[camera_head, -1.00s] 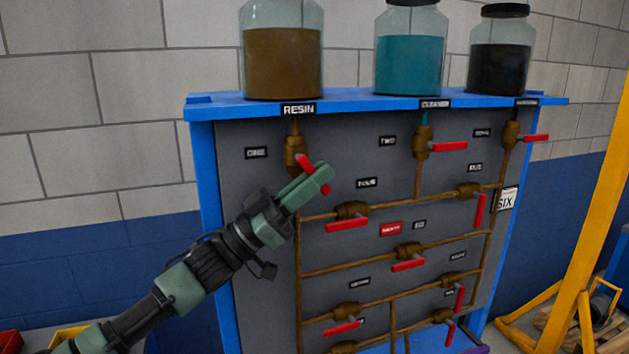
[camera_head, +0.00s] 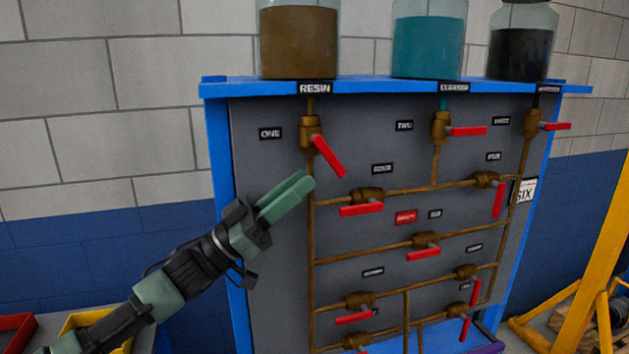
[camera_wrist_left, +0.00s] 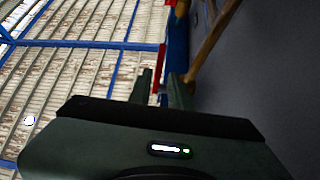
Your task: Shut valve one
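Valve one is the brass valve (camera_head: 310,136) beside the label ONE (camera_head: 270,133), on the pipe under the RESIN jar (camera_head: 298,42). Its red handle (camera_head: 328,157) slants down to the right, neither level nor fully upright. My left gripper (camera_head: 302,184) is just below and left of the handle, apart from it in the head view. Its two green fingers are parted with nothing between them. The left wrist view shows the fingers (camera_wrist_left: 162,88) apart, with a red handle (camera_wrist_left: 158,70) beyond them. My right gripper is not in view.
The grey panel (camera_head: 270,200) in a blue frame carries several other red-handled valves, the nearest one (camera_head: 361,209) to the lower right. Teal (camera_head: 428,45) and black (camera_head: 521,50) jars stand on top. A yellow post (camera_head: 600,240) is at right. Bins (camera_head: 85,320) sit at lower left.

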